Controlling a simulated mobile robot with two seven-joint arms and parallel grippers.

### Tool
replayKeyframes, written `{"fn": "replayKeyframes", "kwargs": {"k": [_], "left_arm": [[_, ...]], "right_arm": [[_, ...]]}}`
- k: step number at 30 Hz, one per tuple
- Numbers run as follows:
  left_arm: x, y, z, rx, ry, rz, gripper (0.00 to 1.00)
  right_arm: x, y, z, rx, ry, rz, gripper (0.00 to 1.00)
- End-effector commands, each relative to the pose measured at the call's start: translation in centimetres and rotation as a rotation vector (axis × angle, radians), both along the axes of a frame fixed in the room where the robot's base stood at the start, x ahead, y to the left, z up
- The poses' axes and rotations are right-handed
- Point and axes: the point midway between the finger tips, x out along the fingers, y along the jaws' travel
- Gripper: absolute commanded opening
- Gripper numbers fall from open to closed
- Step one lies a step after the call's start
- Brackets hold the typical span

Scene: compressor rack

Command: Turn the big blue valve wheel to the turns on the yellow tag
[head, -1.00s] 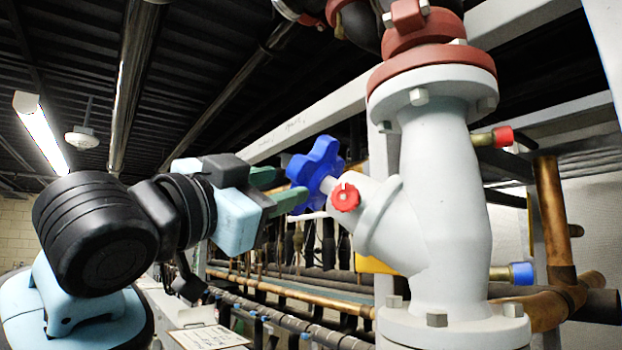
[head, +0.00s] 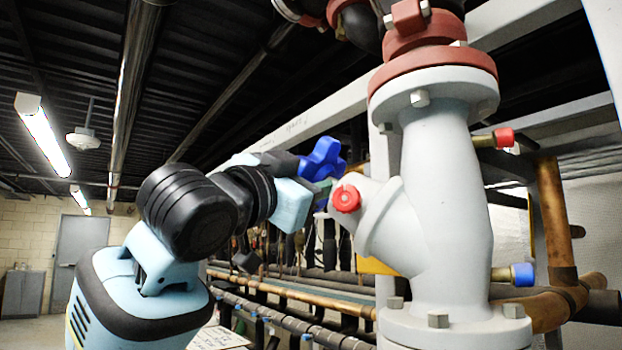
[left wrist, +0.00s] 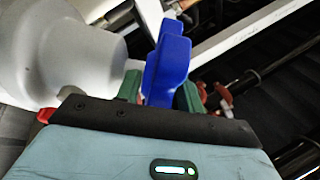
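The big blue valve wheel (head: 322,160) is a lobed wheel on a slanted stem at the left of the white valve body (head: 435,190). My left gripper (head: 318,190) reaches it from the left, its green fingers partly hidden at the wheel's lower side. In the left wrist view, the wheel (left wrist: 166,70) stands edge-on between the two green fingers (left wrist: 160,95), and it fills the gap, so the gripper looks shut on it. A yellow piece (head: 376,266) shows behind the valve; no writing on it is visible. My right gripper is out of view.
A small red cap (head: 346,198) sits close to the gripper. A red-ended stub (head: 492,138) and blue-ended stub (head: 512,273) stick out right of the valve. Copper and dark pipes (head: 290,292) run below; a white frame beam (head: 300,130) passes behind.

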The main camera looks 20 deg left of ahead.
Motion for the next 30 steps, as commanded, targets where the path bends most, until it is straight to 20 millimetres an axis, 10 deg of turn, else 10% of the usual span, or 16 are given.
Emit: {"fn": "replayKeyframes", "kwargs": {"k": [8,30], "left_arm": [[-0.02,0.02,0.00,0.000,0.000,0.000,0.00],[-0.15,-0.21,0.39,0.039,0.232,0.152,0.00]], "right_arm": [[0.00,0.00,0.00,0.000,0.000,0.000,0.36],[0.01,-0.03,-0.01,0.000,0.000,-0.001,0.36]]}}
